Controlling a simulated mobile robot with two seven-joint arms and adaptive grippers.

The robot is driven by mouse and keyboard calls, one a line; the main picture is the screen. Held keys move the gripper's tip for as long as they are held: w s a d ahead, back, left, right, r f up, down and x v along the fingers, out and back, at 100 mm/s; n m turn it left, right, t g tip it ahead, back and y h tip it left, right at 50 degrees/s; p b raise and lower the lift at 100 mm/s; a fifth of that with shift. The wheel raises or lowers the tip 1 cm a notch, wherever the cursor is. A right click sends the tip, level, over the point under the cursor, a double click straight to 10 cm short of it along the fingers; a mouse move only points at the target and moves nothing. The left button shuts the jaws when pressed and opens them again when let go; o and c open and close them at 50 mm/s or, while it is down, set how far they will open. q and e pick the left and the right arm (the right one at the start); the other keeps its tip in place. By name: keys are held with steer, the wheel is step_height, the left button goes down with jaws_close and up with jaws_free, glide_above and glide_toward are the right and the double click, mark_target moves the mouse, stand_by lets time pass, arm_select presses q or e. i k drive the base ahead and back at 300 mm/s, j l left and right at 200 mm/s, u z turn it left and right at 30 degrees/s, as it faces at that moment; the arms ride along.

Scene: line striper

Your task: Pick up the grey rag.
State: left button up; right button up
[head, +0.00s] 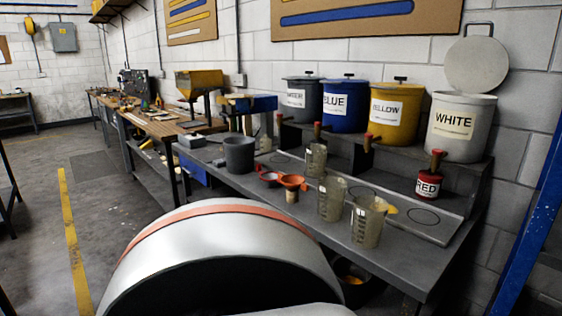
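I cannot make out a grey rag anywhere in the head view. A dark grey bucket (239,155) stands on the dark workbench (300,236), and nothing like cloth shows clearly on or beside it. Neither of my grippers is in view. A large silver curved part of my own body fills the lower middle and hides the floor and part of the bench's near edge.
On the bench stand clear measuring cups (367,222), orange funnels (291,184) and a red can (428,186). A raised shelf holds grey, blue, yellow (395,112) and white (459,128) tap buckets. A blue post (535,220) stands at right. Open floor lies left.

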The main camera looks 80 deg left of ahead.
mark_target(220, 163)
steer(key=u, duration=2.95)
steer(key=z, duration=0.4)
steer(key=i+j+z, duration=0.1)
steer(key=z, duration=0.25)
steer(key=i+j+z, duration=0.1)
steer(key=j+z, duration=0.35)
steer(key=z, duration=0.3)
steer(key=i+j+z, duration=0.1)
steer(key=j+z, duration=0.3)
steer(key=j, duration=0.55)
steer(key=j+z, duration=0.4)
steer(key=j, duration=0.55)
